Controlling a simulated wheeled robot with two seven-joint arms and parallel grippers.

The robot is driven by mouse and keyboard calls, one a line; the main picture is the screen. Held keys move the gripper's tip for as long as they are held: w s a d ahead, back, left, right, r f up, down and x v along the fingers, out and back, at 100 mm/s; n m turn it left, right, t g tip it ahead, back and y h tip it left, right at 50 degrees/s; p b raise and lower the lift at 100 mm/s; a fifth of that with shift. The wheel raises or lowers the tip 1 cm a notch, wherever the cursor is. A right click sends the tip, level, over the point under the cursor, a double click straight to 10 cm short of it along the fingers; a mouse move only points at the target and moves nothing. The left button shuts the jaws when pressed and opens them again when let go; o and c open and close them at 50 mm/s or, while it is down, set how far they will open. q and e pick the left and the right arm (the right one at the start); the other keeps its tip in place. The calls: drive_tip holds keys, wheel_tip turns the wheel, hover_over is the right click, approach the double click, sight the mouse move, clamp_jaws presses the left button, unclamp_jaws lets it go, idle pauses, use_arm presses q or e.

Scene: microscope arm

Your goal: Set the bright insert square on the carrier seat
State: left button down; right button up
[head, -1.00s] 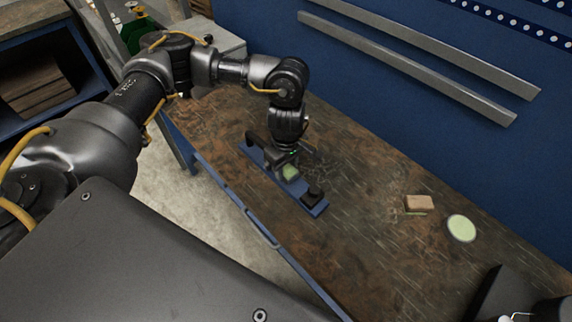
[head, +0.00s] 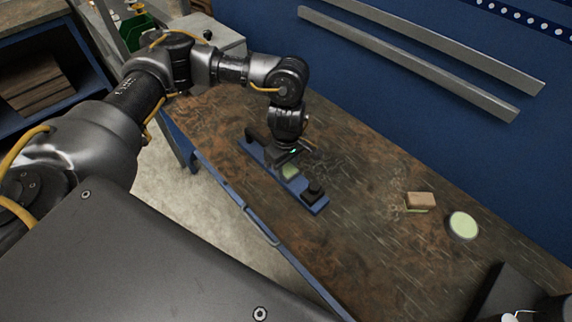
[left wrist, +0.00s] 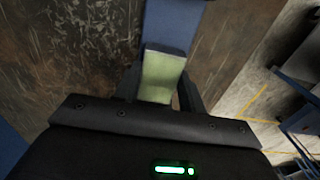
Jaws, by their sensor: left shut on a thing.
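The bright insert (head: 291,172) is a pale green block at the middle of the blue carrier (head: 257,161) in the head view. It also shows in the left wrist view (left wrist: 161,76), between the two dark fingers, with the blue carrier strip (left wrist: 172,24) running on beyond it. My left gripper (head: 287,164) is shut on the insert, over the carrier. The insert looks roughly in line with the strip. The seat is hidden beneath it, and I cannot tell whether the insert touches it. My right gripper is not clearly in view.
A black knob (head: 314,189) stands on the carrier's near right end, and a black upright part (head: 250,137) at its far left end. A tan block (head: 420,200) and a pale green disc (head: 463,225) lie to the right on the brown bench (head: 370,165). Bench between is clear.

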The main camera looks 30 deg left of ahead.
sight(286, 168)
use_arm(q)
drive_tip(key=shift+f, duration=0.1)
drive_tip(key=c, duration=0.7)
unclamp_jaws()
drive_tip(key=shift+c, duration=0.2)
wheel_tip(286, 168, up, 11)
drive_tip(key=b, duration=0.1)
